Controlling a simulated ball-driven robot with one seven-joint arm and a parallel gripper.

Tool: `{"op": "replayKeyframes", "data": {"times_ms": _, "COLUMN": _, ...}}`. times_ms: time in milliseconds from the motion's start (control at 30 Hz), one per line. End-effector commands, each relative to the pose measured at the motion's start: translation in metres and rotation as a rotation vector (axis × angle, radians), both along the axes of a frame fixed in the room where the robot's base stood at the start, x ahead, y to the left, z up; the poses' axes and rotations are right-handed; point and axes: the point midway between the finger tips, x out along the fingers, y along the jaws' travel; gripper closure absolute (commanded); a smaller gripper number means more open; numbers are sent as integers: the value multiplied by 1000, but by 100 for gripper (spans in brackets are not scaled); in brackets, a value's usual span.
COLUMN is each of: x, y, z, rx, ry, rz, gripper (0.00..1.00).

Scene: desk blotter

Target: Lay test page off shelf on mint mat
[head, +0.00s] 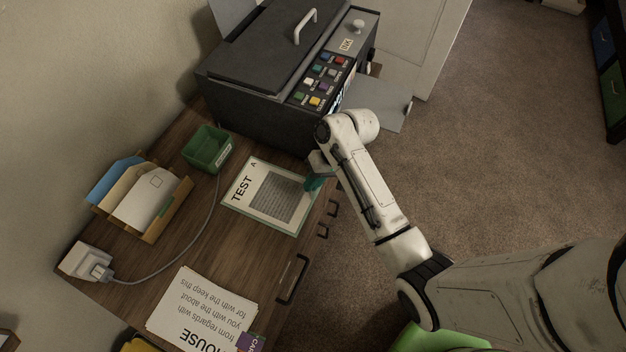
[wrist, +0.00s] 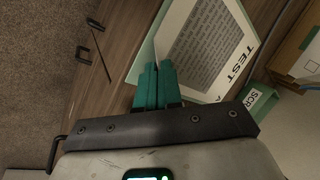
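The test page (head: 262,193), a white sheet with "TEST A" and a grey text block, lies over the mint mat (head: 256,223) on the desk. Only a thin green border of the mat shows around it. My gripper (head: 314,184) is at the page's right edge, with its teal fingers low over the desk's front side. In the wrist view, the fingers (wrist: 158,70) are close together, and a thin white sliver of the page (wrist: 205,50) runs in between them. The page looks nearly flat; whether its gripped edge is raised is hard to tell.
A dark printer (head: 265,75) with coloured buttons stands behind, with a grey shelf (head: 385,105) on its right side. A green bin (head: 207,149), an envelope holder (head: 145,200), a cable and plug (head: 88,262), and printed sheets (head: 205,310) surround the mat. Drawer handles line the desk front.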

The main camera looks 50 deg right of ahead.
Motion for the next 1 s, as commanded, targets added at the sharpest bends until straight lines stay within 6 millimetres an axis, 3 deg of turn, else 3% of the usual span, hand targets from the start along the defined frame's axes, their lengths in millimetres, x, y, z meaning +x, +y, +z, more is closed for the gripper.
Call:
{"op": "replayKeyframes", "data": {"times_ms": 433, "x": 0, "y": -3, "z": 9, "rx": -2, "ry": -3, "rz": -2, "gripper": 87}}
{"op": "replayKeyframes", "data": {"times_ms": 1000, "x": -22, "y": -46, "z": 101, "rx": -1, "ry": -2, "rz": -2, "gripper": 87}}
